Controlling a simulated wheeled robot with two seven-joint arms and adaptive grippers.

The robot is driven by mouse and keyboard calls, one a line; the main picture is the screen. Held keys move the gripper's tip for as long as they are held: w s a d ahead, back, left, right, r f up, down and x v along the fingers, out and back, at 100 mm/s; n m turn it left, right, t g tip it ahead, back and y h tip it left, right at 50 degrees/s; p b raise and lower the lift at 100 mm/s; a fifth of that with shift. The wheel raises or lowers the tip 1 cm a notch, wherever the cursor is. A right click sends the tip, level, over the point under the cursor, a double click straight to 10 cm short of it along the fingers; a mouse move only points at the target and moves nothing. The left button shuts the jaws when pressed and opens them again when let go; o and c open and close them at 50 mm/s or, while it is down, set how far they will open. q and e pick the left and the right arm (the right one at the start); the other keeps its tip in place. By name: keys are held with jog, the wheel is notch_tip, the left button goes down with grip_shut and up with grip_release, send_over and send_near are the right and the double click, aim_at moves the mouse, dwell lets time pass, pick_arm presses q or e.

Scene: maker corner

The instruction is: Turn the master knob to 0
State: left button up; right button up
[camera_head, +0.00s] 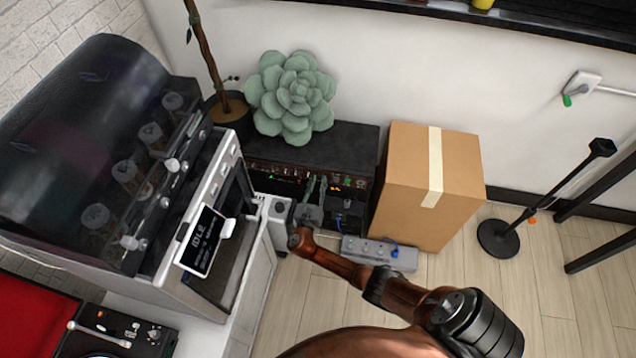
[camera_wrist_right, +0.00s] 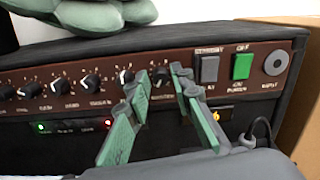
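The amplifier (camera_head: 340,142) is a black cabinet against the wall with a brown control panel (camera_wrist_right: 215,50). A row of black knobs with white pointers runs along the panel in the right wrist view. The rightmost knob (camera_wrist_right: 160,77), probably the master knob, sits between my right fingertips; its label is too blurred to read. My right gripper (camera_wrist_right: 164,74) has its green fingers apart, one on each side of this knob. I cannot tell whether they touch it. It also shows at the panel in the head view (camera_head: 313,188). My left gripper is out of view.
Grey and green switches (camera_wrist_right: 242,66) and a round jack (camera_wrist_right: 276,62) lie right of the knob. A cardboard box (camera_head: 420,180) stands close right of the amplifier. A grey pedal unit (camera_head: 380,252) lies on the floor before it. A machine (camera_head: 110,150) stands left.

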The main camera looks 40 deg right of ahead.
jog(key=v, duration=1.2)
dwell(0.3)
